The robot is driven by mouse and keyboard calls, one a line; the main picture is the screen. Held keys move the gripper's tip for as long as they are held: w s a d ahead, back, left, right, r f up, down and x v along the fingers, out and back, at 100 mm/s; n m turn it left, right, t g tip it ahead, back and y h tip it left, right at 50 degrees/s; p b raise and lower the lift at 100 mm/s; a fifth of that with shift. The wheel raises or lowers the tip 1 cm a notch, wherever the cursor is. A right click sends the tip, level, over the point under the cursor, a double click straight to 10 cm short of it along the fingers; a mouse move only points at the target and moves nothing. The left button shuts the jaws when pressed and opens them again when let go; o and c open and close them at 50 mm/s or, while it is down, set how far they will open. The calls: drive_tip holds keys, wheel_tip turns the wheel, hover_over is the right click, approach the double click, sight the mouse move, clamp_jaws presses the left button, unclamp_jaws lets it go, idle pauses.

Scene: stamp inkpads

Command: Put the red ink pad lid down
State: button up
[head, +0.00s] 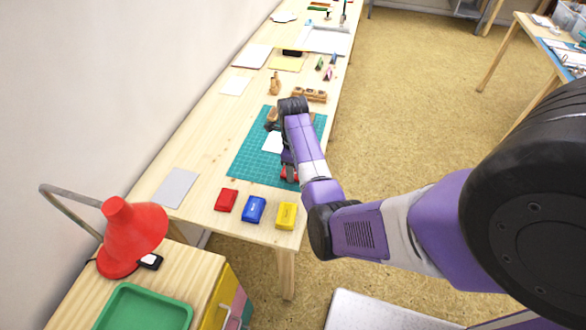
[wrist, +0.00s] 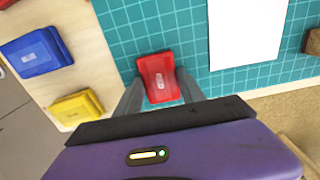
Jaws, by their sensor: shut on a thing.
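The red ink pad lid (wrist: 157,72) is a small red block with a pale label, between the two grey fingers of my gripper (wrist: 159,86) in the wrist view. My gripper is shut on it, over the green cutting mat (wrist: 190,30). In the head view a little red of the lid (head: 290,175) shows below my gripper (head: 288,168), near the mat's front edge. I cannot tell whether the lid touches the mat. A red ink pad (head: 226,200) stands on the bare wood at the front left.
A blue ink pad (head: 253,209) and a yellow ink pad (head: 286,216) stand right of the red one. White paper (head: 272,142) lies on the mat. A grey sheet (head: 176,187) lies at left. A red lamp (head: 132,235) stands on the nearer cabinet.

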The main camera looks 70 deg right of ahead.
drive_tip(key=o, duration=1.3)
wheel_tip(320, 180, up, 12)
drive_tip(key=shift+r+p, duration=0.15)
drive_tip(key=shift+p, duration=0.15)
